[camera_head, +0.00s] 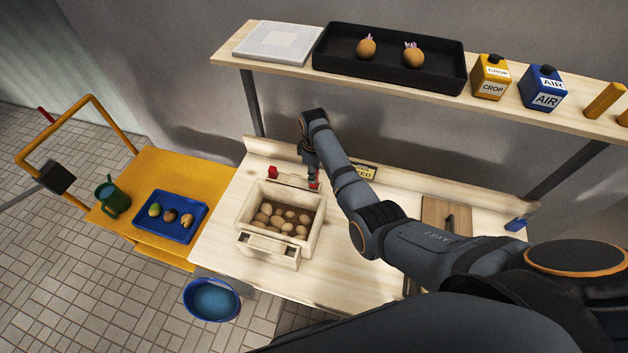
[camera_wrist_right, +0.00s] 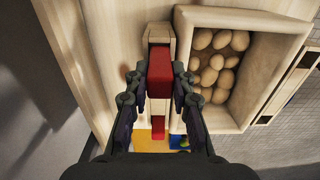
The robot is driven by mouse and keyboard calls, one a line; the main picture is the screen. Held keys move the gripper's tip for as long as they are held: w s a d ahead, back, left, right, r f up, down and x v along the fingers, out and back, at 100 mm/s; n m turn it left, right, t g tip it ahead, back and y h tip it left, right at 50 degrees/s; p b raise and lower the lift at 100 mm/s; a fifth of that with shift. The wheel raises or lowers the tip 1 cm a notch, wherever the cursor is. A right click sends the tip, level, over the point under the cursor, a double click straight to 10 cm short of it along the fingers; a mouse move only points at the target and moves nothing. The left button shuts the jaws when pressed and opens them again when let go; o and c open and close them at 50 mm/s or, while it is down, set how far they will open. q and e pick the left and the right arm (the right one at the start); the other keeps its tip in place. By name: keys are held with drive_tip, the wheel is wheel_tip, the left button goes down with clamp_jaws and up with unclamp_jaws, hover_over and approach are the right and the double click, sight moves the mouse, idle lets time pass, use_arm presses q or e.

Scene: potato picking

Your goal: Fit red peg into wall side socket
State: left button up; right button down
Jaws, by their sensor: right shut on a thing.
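My right gripper (camera_head: 311,176) points down at the back side of the wooden crate (camera_head: 246,213). In the right wrist view its fingers (camera_wrist_right: 158,78) are shut on a red peg (camera_wrist_right: 160,70). Only a small red part of this peg (camera_head: 314,185) shows in the head view. The held peg lies over a pale wooden rail (camera_wrist_right: 158,28) beside the crate wall; I cannot tell whether it sits in a socket. A second red piece (camera_head: 272,171) stands at the rail's left end, also seen in the wrist view (camera_wrist_right: 158,127). My left gripper is out of view.
Potatoes (camera_head: 284,226) fill the crate. A blue bucket (camera_head: 211,300) is on the floor. A shelf (camera_head: 235,52) with a black tray (camera_head: 330,72) hangs above. A cutting board (camera_head: 432,212) lies right.

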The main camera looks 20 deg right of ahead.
wheel_tip(320, 180, down, 4)
drive_tip(key=b, duration=0.3)
drive_tip(key=shift+d+f+b, duration=0.1)
drive_tip(key=shift+f+b, duration=0.1)
drive_tip(key=shift+b, duration=0.1)
drive_tip(key=shift+w+r, duration=0.1)
drive_tip(key=shift+r, duration=0.05)
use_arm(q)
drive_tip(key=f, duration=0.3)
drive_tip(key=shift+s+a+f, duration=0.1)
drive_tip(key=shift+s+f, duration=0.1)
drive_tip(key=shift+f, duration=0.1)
use_arm(e)
drive_tip(key=c, duration=1.1)
unclamp_jaws()
drive_tip(key=shift+c, duration=0.2)
drive_tip(key=shift+r, duration=0.3)
wheel_tip(320, 180, up, 12)
drive_tip(key=shift+f+b, duration=0.2)
drive_tip(key=shift+b, duration=0.55)
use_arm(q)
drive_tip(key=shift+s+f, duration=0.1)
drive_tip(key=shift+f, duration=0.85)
